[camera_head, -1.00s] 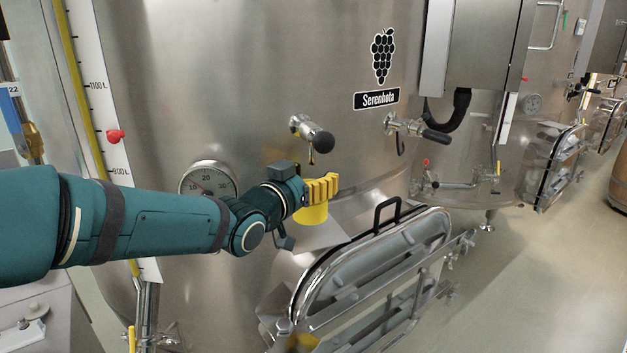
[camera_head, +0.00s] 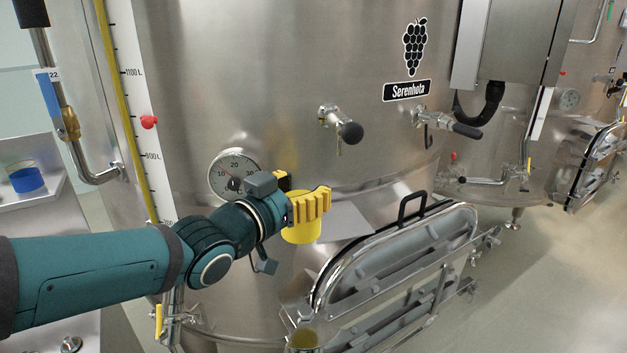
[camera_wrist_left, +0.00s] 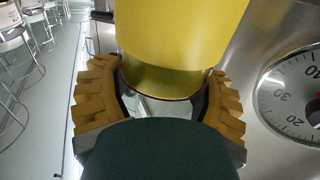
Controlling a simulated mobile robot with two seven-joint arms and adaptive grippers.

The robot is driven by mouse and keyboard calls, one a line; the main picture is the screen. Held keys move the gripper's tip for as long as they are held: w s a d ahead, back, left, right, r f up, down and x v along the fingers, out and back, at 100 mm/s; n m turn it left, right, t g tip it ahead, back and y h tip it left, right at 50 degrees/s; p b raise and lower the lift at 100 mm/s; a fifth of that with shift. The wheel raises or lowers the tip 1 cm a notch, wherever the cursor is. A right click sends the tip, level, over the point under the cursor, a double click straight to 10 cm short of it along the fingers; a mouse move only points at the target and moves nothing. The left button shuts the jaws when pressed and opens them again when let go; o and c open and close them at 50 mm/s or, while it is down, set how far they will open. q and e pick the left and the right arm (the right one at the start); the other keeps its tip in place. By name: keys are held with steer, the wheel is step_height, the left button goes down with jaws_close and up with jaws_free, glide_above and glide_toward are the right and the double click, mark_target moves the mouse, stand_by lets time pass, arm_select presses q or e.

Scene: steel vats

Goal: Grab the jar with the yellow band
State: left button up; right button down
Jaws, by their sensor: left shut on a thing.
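The jar with the yellow band (camera_head: 302,231) is held in my left gripper (camera_head: 308,208), in front of the steel vat (camera_head: 290,90). Its yellow band shows below the yellow finger pads. In the left wrist view, the yellow band (camera_wrist_left: 180,28) fills the top middle, with a clear glassy part under it between the two ridged pads. The left gripper (camera_wrist_left: 160,95) is shut on the jar. The pads hide part of the jar in the head view. My right gripper is not in view.
A vat hatch (camera_head: 400,255) with a black handle stands close to the right of the jar. A tap (camera_head: 340,125) and a dial gauge (camera_head: 232,174) stick out of the vat. A blue-banded jar (camera_head: 27,179) stands on a pale surface at the left.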

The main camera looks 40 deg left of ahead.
arm_select(q)
steer(key=s+b, duration=0.2)
steer(key=s, duration=0.4)
stand_by(0.5)
